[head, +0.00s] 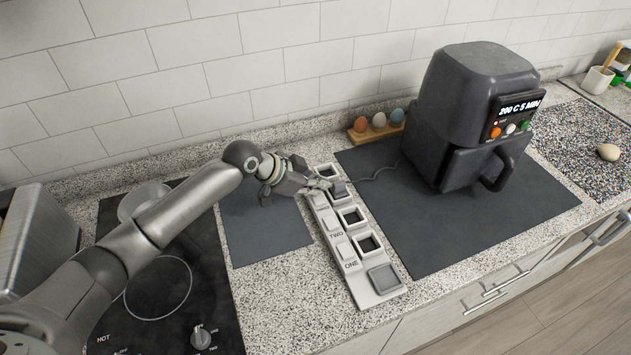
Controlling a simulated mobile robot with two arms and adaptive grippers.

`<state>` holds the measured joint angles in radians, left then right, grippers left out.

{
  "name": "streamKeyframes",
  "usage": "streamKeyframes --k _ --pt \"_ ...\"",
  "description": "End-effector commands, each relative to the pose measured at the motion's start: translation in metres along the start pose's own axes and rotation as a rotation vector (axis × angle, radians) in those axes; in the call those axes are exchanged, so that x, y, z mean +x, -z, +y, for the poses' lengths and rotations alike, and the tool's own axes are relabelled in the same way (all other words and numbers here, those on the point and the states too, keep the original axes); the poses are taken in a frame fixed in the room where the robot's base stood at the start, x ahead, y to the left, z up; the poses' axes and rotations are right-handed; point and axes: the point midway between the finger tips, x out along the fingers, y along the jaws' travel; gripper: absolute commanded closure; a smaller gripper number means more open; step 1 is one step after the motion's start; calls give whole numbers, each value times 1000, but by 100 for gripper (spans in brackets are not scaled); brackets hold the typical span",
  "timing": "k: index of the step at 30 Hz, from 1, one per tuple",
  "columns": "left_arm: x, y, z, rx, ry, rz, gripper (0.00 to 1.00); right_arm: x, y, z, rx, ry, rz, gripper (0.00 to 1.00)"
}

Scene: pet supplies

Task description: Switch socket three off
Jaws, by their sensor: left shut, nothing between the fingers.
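A light grey socket strip (362,290) lies lengthwise on the counter. A large grey button (383,278) is at the near end. My left gripper (318,184) is shut and empty, its tips at the strip's far left side, over or beside the rocker there; contact cannot be told. My right gripper is out of view.
An air fryer (470,110) with a lit display stands on a dark mat (430,240) right of the strip; a cord runs from its side towards the plug. An egg holder (375,132) stands behind. A hob (200,270) lies left, a smaller dark mat (265,230) between.

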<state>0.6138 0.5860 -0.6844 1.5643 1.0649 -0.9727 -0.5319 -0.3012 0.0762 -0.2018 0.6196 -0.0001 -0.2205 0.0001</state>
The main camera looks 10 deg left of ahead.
Motion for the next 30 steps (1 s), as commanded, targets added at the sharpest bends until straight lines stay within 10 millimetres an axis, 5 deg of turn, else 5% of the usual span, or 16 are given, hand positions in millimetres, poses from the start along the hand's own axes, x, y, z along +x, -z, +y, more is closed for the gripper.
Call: streamKeyframes --k 7,30 --pt "7 -7 -3 -1 0 -1 100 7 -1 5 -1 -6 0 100" --pt "1 -2 14 -1 -2 -2 100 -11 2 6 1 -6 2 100"
